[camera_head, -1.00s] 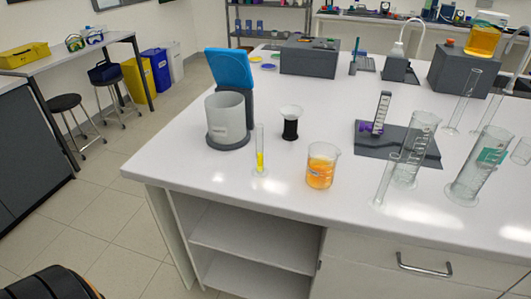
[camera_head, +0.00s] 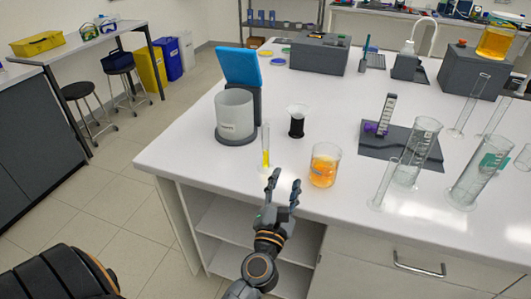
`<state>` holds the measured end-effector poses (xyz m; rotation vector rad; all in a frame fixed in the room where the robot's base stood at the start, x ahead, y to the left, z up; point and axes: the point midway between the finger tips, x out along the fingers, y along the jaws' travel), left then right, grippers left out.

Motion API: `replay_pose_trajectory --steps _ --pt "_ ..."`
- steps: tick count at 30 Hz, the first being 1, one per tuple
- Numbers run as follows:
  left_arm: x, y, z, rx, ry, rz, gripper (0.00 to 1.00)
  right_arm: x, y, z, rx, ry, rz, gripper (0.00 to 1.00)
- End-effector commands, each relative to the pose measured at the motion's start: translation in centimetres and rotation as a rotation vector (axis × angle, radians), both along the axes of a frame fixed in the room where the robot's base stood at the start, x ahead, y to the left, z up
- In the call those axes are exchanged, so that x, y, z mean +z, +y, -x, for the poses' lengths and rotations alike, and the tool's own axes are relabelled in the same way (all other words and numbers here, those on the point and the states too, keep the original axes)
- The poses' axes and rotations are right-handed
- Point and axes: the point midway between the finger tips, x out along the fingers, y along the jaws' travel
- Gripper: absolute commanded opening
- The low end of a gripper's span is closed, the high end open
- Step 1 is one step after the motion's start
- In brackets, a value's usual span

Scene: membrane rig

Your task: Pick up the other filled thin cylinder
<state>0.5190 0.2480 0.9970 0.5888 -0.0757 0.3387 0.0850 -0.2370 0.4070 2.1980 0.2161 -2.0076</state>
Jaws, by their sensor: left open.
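A thin glass cylinder with yellow liquid in its lower part (camera_head: 265,157) stands upright on the white bench (camera_head: 325,110) near its front left edge. Another thin cylinder (camera_head: 384,185) stands farther right near the front edge and looks empty. My left gripper (camera_head: 283,184) is open and empty, its fingers pointing toward the bench at its front edge. It is just in front of the yellow-filled cylinder, slightly to its right, and seems apart from it. My right gripper is not in view.
An orange-filled beaker (camera_head: 324,166) stands close right of the gripper. A white container with a blue panel (camera_head: 235,116) and a small black-and-white funnel-shaped item (camera_head: 297,121) stand behind. Large glass cylinders (camera_head: 416,152) crowd the right. Bench between them is clear.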

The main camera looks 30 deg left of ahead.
Motion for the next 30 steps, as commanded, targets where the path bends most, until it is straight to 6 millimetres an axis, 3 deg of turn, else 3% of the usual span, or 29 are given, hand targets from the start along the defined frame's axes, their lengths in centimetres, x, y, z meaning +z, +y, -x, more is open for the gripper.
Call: replay_pose_trajectory --steps 3,9,21,30 --pt "0.5 3.1 0.5 0.117 -0.057 0.318 0.45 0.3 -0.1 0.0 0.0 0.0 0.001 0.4" --pt "-0.3 5.2 0.7 0.204 -0.09 0.566 0.45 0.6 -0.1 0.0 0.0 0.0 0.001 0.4" --pt "-0.3 9.0 -5.1 0.212 -0.09 0.582 0.45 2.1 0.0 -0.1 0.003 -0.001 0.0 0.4" --pt "-0.3 10.4 -7.1 0.211 -0.09 0.579 0.45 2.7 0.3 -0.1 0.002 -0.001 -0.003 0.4"
